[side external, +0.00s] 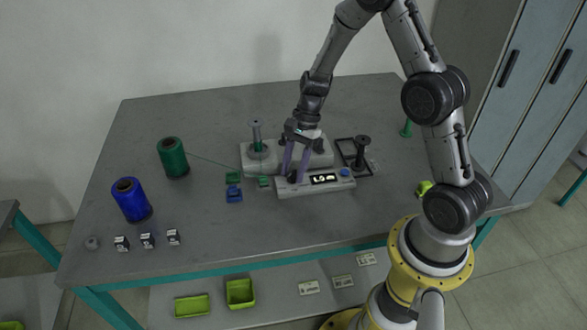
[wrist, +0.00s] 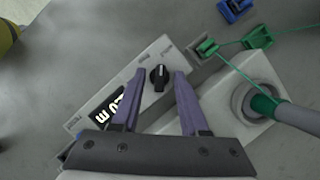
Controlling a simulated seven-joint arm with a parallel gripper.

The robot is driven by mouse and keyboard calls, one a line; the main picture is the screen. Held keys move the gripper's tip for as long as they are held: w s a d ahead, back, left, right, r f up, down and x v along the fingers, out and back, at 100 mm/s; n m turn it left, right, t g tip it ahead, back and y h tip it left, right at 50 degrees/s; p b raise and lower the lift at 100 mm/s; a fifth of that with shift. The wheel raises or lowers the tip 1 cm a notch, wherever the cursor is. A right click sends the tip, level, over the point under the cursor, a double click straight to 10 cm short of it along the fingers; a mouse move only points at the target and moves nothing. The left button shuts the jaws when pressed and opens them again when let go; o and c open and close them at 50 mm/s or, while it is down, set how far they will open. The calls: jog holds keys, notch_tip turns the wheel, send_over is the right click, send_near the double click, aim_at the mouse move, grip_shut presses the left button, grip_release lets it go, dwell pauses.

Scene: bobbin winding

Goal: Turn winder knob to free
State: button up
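The winder (side external: 315,187) is a light grey box with a lit display (side external: 324,179) and a blue button (side external: 345,172) on its front part. Its black knob (wrist: 160,77) shows in the wrist view, with a pale pointer mark; I cannot read which setting it points to. My gripper (side external: 293,177) is over the left end of the winder's front part, pointing down. In the wrist view its two purple fingers (wrist: 160,73) are apart, one on each side of the knob, with gaps visible. I cannot tell how far down around the knob they reach.
Green thread runs from the green spool (side external: 173,157) through green guides (wrist: 257,38) to the spindle post (side external: 256,135). A blue spool (side external: 131,200) and several small labelled blocks (side external: 147,241) stand at left. A black frame with a bobbin (side external: 361,153) is right of the winder.

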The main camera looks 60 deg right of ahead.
grip_shut()
jog(key=shift+n, duration=0.3)
jog(key=n+g, duration=0.1)
jog(key=n, duration=0.3)
jog(key=shift+w+g, duration=0.15)
jog(key=shift+g, duration=0.25)
jog(key=shift+a+n+g+h, duration=0.1)
jog(key=shift+n+g+h, duration=0.5)
jog(key=shift+n, duration=1.5)
jog(key=shift+o, duration=0.4)
grip_release()
